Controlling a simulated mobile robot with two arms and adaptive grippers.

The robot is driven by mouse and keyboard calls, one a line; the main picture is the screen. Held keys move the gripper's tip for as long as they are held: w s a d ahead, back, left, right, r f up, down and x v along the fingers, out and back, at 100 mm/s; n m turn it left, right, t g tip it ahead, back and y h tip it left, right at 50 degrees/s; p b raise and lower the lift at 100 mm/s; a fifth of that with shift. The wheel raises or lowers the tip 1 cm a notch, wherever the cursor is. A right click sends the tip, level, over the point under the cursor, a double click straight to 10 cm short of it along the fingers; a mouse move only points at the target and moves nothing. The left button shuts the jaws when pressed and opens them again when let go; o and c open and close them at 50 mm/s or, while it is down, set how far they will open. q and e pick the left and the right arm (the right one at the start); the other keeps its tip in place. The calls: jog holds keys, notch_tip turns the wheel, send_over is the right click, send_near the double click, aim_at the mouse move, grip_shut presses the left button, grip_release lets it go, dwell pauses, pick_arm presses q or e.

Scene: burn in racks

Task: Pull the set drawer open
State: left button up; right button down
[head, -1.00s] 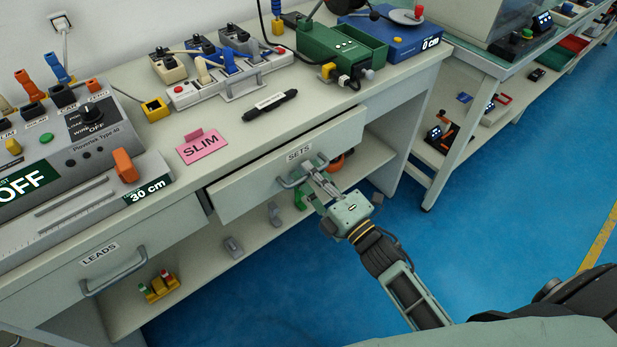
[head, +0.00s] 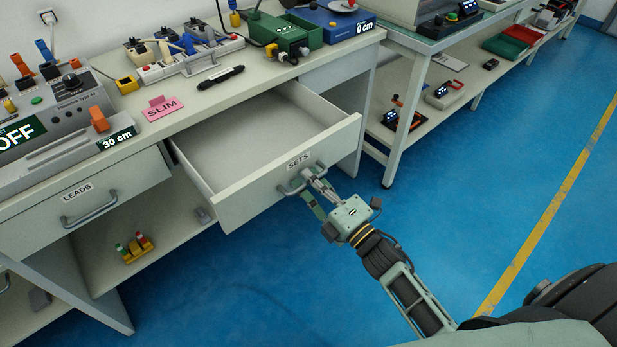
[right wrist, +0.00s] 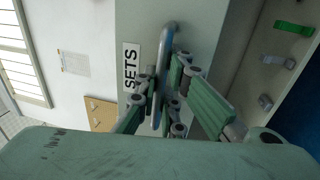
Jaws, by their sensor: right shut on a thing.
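The drawer labelled SETS (head: 245,202) is pulled well out from the bench, and its inside looks empty in the head view. Its grey bar handle (head: 290,188) is on the front panel, below the label. My right gripper (head: 312,184) is shut on this handle. In the right wrist view the fingers (right wrist: 165,92) close around the handle bar (right wrist: 164,60) beside the SETS label (right wrist: 131,66). My left gripper is in neither view.
The LEADS drawer (head: 120,190) to the left is shut. Blue floor (head: 440,220) in front is clear.

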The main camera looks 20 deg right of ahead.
jog(key=shift+s, duration=0.15)
jog(key=c, duration=2.1)
grip_release()
jog(key=shift+d, duration=0.1)
jog(key=v, duration=1.2)
